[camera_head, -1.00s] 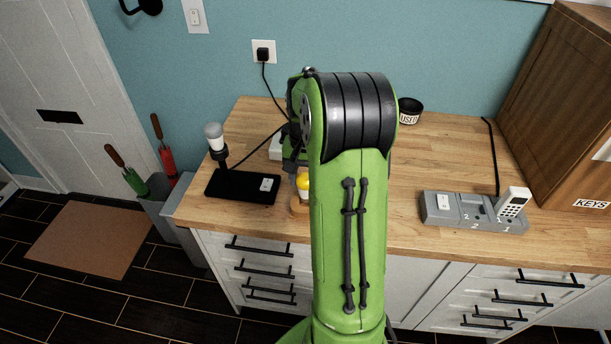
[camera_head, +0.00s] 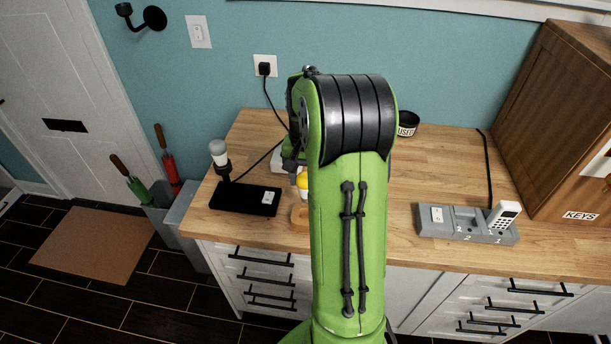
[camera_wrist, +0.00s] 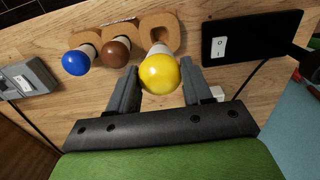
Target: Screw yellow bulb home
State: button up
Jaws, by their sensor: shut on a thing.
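The yellow bulb (camera_wrist: 158,74) sits between the two fingers of my gripper (camera_wrist: 161,70) in the wrist view, and the fingers are shut on it. Its pale neck points toward the end slot of a wooden rack (camera_wrist: 172,27); I cannot tell whether it is still seated there. In the head view the yellow bulb (camera_head: 302,180) shows just left of my arm, which hides most of the gripper. A lamp on a black base (camera_head: 246,200) stands to the left, with a whitish bulb (camera_head: 218,149) upright in its holder. The base also shows in the wrist view (camera_wrist: 255,36).
A blue bulb (camera_wrist: 76,63) and a brown bulb (camera_wrist: 115,53) are at the rack beside the yellow one. A grey phone station (camera_head: 467,224), a dark USED cup (camera_head: 408,129) and a wooden KEYS cabinet (camera_head: 570,130) stand to the right. The counter's middle right is bare.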

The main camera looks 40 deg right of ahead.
aim_at(305, 198)
jog(key=shift+f, duration=0.1)
jog(key=shift+f+b, duration=1.95)
jog(key=shift+f, duration=0.6)
jog(key=shift+f, duration=0.1)
jog(key=shift+f, duration=0.45)
jog(key=shift+f+b, duration=0.7)
jog(key=shift+f, duration=0.15)
dwell(2.3)
jog(key=o, duration=1.2)
jog(key=c, duration=0.3)
jog(key=shift+c, duration=0.2)
